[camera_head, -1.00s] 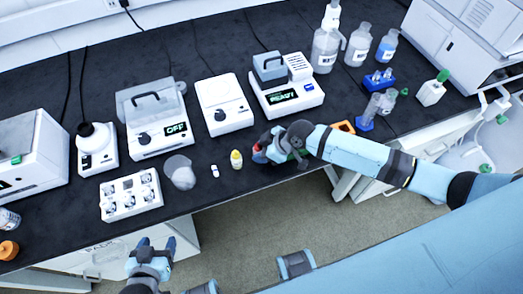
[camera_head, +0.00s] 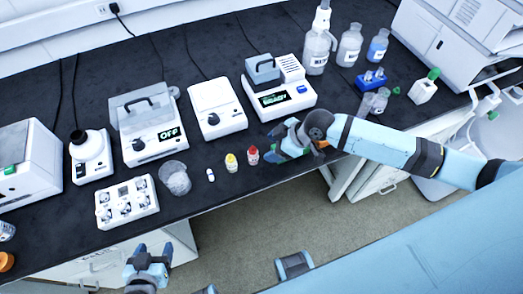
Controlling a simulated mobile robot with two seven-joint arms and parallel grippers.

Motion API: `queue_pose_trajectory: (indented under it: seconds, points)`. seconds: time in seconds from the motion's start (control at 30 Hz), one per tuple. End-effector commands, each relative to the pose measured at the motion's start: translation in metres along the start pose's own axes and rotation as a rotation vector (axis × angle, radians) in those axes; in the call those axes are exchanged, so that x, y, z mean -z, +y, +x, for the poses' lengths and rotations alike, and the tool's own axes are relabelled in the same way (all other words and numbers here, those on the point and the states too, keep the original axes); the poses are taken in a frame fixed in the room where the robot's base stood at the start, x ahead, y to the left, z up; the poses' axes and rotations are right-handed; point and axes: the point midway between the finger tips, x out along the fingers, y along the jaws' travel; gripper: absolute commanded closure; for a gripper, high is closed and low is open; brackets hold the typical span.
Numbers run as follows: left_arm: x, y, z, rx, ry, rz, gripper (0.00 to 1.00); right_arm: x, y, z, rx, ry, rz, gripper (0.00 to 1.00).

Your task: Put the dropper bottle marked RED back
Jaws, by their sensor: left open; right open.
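A small dropper bottle with a red cap (camera_head: 253,155) stands upright on the dark bench near its front edge; its label is too small to read. A similar bottle with a yellow cap (camera_head: 231,162) stands just left of it. My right gripper (camera_head: 274,145) is open and empty, low over the bench just right of the red-capped bottle, with a small gap between them. My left gripper (camera_head: 152,253) is open and empty in front of the bench edge, at the lower left.
A white rack with several round wells (camera_head: 127,203), a clear beaker (camera_head: 174,178) and a small white cap-like piece (camera_head: 210,175) sit left of the bottles.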

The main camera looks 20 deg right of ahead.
Motion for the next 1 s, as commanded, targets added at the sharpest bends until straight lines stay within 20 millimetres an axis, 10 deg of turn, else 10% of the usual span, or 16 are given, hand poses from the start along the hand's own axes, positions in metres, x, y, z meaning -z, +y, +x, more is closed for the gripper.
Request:
queue_pose_trajectory:
  seconds: [0.3, 0.63, 1.0]
  points:
    - [-0.001, 0.000, 0.000, 0.000, -0.001, 0.000, 0.36, 0.000, -0.002, -0.039, 0.000, 0.004, 0.002, 0.38]
    - [0.001, 0.000, 0.000, -0.001, 0.002, 0.000, 0.36, -0.001, -0.062, 0.008, -0.165, 0.218, 0.204, 0.38]
    - [0.001, 0.000, -0.001, -0.001, 0.003, 0.001, 0.36, -0.083, -0.122, 0.005, -0.516, 0.284, 0.504, 0.38]
